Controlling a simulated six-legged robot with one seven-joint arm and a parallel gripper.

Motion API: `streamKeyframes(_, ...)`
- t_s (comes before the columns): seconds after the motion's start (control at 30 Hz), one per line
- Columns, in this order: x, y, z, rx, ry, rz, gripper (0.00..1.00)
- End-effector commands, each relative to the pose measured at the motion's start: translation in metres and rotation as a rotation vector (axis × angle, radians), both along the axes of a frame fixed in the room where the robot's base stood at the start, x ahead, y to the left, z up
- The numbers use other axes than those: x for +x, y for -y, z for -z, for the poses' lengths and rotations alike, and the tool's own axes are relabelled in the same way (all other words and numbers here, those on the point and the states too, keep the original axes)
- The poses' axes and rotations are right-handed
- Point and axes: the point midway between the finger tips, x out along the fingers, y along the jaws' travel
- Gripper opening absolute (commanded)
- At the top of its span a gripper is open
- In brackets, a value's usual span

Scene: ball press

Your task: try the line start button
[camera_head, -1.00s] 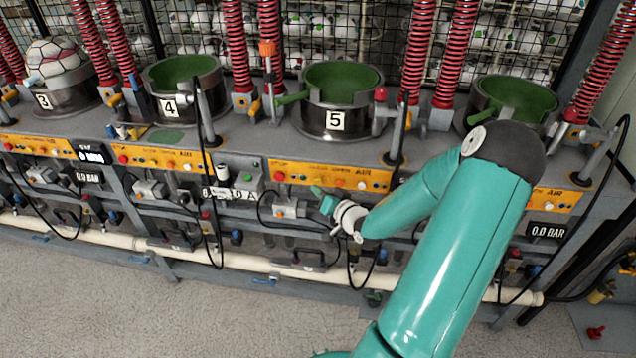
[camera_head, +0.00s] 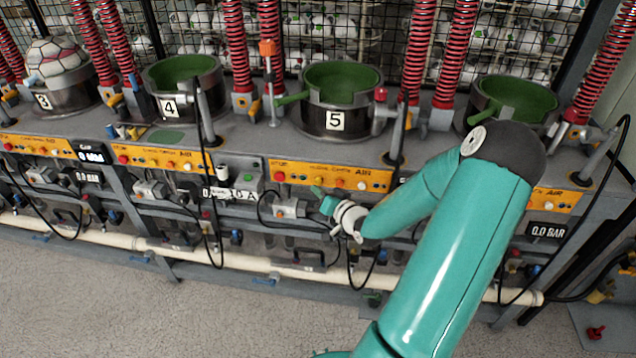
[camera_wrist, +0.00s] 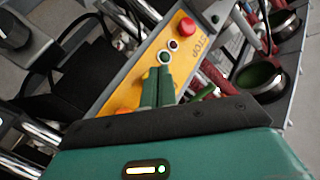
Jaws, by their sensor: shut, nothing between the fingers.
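My gripper (camera_head: 318,192) is at the front of station 5, just below its orange control panel (camera_head: 330,176). Its green fingers (camera_wrist: 163,72) are shut and empty. In the wrist view their tips overlap the panel, beside a pale-ringed button (camera_wrist: 164,58); I cannot tell whether they touch it. A small dark red button (camera_wrist: 173,45) and a large red stop button (camera_wrist: 187,27) lie farther along the panel. In the head view a grey box (camera_head: 248,188) with a green button (camera_head: 248,178) is left of my gripper. No readable label says line start.
Moulds (camera_head: 335,122) with green insides stand on the grey bench, between red coiled springs. A ball (camera_head: 55,58) sits in mould 3. Black cables (camera_head: 213,225) hang in front of the bench. A pale pipe (camera_head: 200,253) runs along below. The floor in front is clear.

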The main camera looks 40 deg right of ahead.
Motion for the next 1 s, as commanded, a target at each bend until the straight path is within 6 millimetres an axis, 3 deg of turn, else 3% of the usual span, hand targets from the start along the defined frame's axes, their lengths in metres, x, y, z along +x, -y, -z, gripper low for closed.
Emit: streamKeyframes(1.0, 0.0051, 0.0069, 0.0002, 0.001, 0.0, 0.0, 0.0)
